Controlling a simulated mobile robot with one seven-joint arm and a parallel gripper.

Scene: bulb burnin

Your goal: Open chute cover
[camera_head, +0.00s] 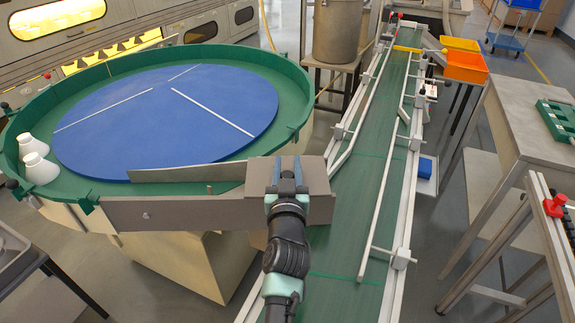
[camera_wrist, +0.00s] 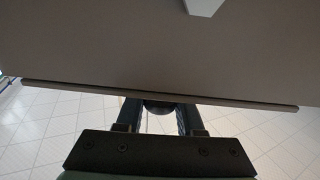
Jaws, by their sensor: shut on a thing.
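The chute cover (camera_head: 318,178) is a flat grey-brown panel at the front right of the round turntable, beside the conveyor. My gripper (camera_head: 287,172) reaches up to it from the front, with its two fingers over the panel. In the wrist view the cover (camera_wrist: 120,50) fills the upper half as a plain face with a thin lip along its lower edge. My gripper (camera_wrist: 160,114) is at that edge, shut on a dark rounded knob (camera_wrist: 158,106) that is partly hidden between the fingers. The cover looks closed, though its hinge is not clear.
The turntable (camera_head: 225,115) has a blue disc and green rim, with white bulb-like pieces (camera_head: 38,160) at its left. A green conveyor (camera_head: 345,215) with metal rails (camera_head: 385,130) runs away on the right.

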